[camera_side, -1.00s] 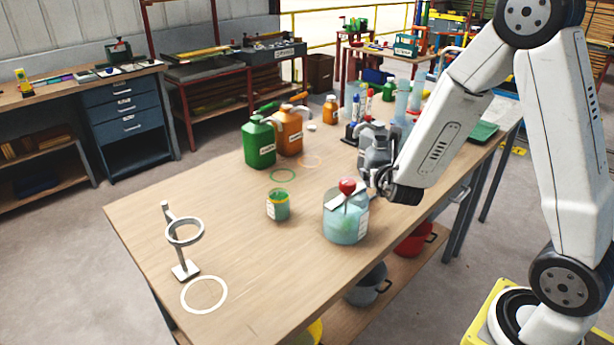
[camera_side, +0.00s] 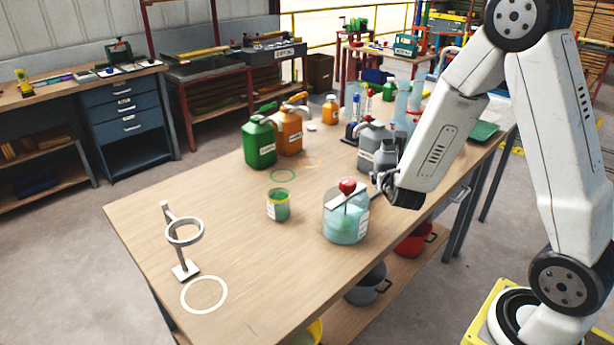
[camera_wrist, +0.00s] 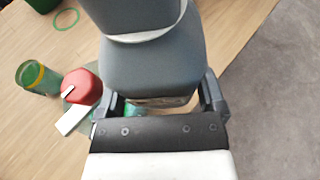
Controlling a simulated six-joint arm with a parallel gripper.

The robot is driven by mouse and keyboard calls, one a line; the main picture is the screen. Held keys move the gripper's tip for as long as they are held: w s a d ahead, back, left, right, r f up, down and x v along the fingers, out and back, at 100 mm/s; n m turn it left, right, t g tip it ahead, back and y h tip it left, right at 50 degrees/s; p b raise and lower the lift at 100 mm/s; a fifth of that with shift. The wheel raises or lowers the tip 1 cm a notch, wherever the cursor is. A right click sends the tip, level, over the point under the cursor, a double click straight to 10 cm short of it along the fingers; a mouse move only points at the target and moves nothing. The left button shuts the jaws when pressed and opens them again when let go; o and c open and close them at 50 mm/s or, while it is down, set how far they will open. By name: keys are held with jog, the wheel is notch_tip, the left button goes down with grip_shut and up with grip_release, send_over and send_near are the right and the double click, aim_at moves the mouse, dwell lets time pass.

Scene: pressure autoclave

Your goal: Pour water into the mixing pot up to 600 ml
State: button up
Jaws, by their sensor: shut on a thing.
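A clear pot (camera_side: 345,226) with pale blue-green contents, a white bar across its top and a red knob stands near the table's right edge. I take it for the mixing pot; its level marks are too small to read. My gripper (camera_side: 385,183) is just right of and behind it, shut on a grey container (camera_side: 386,156). In the wrist view the grey container (camera_wrist: 155,68) fills the space between the fingers (camera_wrist: 165,100), and the red knob (camera_wrist: 82,87) lies to its left. The held container's opening and contents cannot be seen.
A green-banded cup (camera_side: 278,206) stands left of the pot. A ring stand (camera_side: 185,235) is at the front left. The table between stand and cup is clear.

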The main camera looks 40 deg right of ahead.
jog(key=shift+w+a+r+n+g+h, duration=0.3)
jog(key=shift+w+a+n, duration=0.1)
jog(key=shift+n, duration=0.3)
jog(key=shift+w+n, duration=0.1)
jog(key=shift+n, duration=0.3)
jog(key=shift+r+n+g+h, duration=0.15)
jog(key=shift+n+g+h, duration=0.15)
jog(key=shift+n+h, duration=0.1)
jog(key=shift+s+d+n+g+h, duration=0.3)
jog(key=shift+s+d+n+h, duration=0.35)
jog(key=shift+n, duration=0.45)
jog(key=n+h, duration=0.1)
jog(key=s+n, duration=0.1)
jog(key=shift+d+n+g+h, duration=0.35)
jog(key=shift+n+g, duration=0.05)
jog(key=shift+d+f+n+h, duration=0.15)
jog(key=shift+n+h, duration=0.1)
jog(key=shift+n, duration=0.3)
jog(key=shift+a+f+n+h, duration=0.15)
jog(key=shift+n+h, duration=0.1)
jog(key=shift+n, duration=0.3)
jog(key=shift+f+n+h, duration=0.3)
jog(key=shift+n+h, duration=0.2)
jog(key=shift+n, duration=0.6)
jog(key=shift+r+n+t, duration=0.3)
jog(key=shift+r+n, duration=0.05)
jog(key=shift+n, duration=0.15)
